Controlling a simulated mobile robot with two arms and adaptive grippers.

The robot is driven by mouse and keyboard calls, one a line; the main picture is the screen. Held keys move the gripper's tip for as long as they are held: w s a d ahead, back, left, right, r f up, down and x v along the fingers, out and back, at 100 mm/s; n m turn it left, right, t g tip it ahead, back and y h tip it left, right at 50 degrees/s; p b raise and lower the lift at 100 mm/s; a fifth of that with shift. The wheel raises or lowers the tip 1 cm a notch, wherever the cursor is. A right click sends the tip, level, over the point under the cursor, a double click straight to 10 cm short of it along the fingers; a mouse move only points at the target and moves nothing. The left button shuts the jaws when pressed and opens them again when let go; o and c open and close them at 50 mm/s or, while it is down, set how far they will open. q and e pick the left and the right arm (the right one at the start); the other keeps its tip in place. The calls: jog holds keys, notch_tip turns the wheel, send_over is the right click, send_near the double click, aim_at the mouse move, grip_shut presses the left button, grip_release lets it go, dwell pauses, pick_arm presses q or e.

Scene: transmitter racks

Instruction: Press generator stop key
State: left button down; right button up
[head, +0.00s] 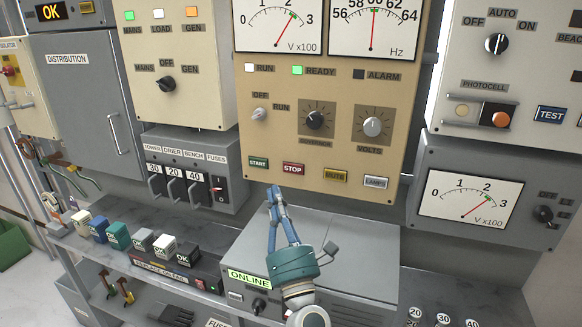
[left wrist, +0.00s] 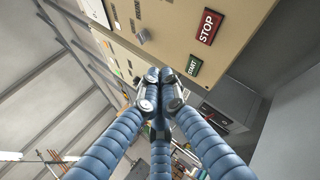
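The red STOP key (head: 293,169) is on the lower part of the tan generator panel (head: 225,160), between the green START key (head: 258,163) and the yellow MUTE key (head: 335,176). My left gripper (head: 273,190) is just below START and STOP in the head view, its blue fingers pointing up at the panel. In the left wrist view the fingertips (left wrist: 161,77) are together with nothing between them. There the STOP key (left wrist: 209,26) and START key (left wrist: 193,66) show up and right of the tips. I cannot tell contact with the panel. My right gripper is not in view.
A LAMPS key (head: 376,182) is at the right of the key row. Knobs for GOVERNOR (head: 314,120) and VOLTS (head: 372,127) stick out above. A grey ONLINE box (head: 350,250) lies below the panel. A fuse box (head: 190,180) with levers is on the left.

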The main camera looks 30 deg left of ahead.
aim_at(293, 169)
pick_arm(q)
jog(key=w+b, duration=0.1)
jog(key=w, duration=0.1)
jog(key=w+a+b, duration=0.1)
jog(key=w, duration=0.2)
jog(key=w+a+b, duration=0.1)
jog(key=w, duration=0.2)
jog(key=shift+w, duration=0.25)
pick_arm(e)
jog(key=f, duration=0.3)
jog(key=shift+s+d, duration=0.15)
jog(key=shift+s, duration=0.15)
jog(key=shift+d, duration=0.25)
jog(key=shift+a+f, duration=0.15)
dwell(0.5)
pick_arm(q)
jog(key=shift+w+b, duration=0.35)
jog(key=shift+b, duration=0.05)
jog(key=shift+w, duration=0.1)
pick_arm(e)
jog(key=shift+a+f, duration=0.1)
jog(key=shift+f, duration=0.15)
